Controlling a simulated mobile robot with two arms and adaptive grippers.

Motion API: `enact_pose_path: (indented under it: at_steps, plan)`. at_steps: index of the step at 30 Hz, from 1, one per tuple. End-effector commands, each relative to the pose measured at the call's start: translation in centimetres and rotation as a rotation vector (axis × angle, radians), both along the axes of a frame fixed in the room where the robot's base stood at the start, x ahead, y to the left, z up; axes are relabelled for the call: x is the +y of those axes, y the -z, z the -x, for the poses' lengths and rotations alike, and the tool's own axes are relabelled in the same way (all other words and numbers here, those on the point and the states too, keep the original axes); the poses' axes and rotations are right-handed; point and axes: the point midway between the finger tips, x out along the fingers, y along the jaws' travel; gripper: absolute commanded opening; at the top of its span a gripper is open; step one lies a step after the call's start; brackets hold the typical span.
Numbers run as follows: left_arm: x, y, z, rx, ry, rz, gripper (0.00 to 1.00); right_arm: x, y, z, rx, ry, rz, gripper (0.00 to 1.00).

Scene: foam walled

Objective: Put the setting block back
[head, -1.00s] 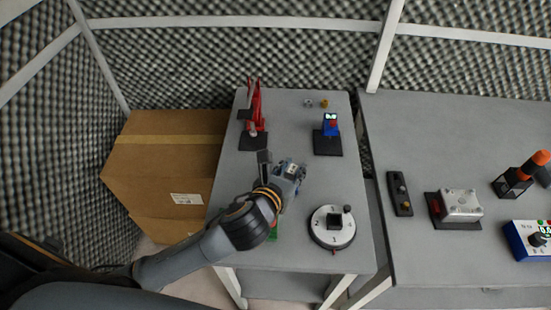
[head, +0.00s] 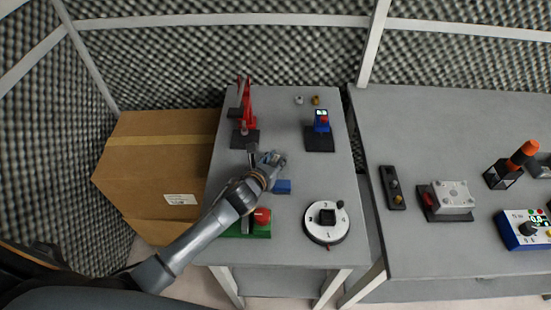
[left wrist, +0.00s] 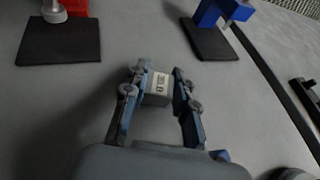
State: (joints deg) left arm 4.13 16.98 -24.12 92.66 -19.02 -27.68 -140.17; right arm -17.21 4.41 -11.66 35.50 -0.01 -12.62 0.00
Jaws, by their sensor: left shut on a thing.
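The setting block is a small grey block with a pale, printed label (left wrist: 158,86), seen in the left wrist view between the fingers of my left gripper (left wrist: 161,72). In the head view my left gripper (head: 273,160) is over the middle of the left table, and the block is hard to make out there. The gripper is shut on the block. A small blue block-shaped piece (head: 283,187) lies on the table just right of the gripper. My right gripper is not in view.
On the left table (head: 285,245) stand a red clamp device (head: 247,108), a blue gauge (head: 321,122), a white dial (head: 326,234) and a green base (head: 232,233) with a red knob. A cardboard box (head: 155,160) adjoins the left. Another table (head: 450,265) holds more devices.

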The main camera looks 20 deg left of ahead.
Motion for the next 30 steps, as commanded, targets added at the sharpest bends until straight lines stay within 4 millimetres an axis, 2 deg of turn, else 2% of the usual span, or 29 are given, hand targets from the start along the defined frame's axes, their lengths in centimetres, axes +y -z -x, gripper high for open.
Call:
enact_pose_path:
  at_steps: [8, 23, 24, 26, 30]
  plan:
    - [0.0, 0.1, 0.0, -0.002, 0.000, -0.002, 0.00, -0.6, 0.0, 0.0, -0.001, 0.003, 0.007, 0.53]
    - [0.1, 1.8, 0.2, 0.008, 0.000, -0.006, 0.00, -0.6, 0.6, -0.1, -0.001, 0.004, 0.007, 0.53]
    - [0.1, 1.9, 0.3, 0.011, 0.000, -0.007, 0.35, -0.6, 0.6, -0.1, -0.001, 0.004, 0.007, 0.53]
    - [0.0, 2.0, 0.4, 0.013, 0.000, -0.008, 0.47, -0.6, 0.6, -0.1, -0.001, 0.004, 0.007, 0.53]
    - [0.0, 2.1, 0.4, 0.015, 0.000, -0.008, 0.50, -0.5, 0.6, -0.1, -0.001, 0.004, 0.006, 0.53]
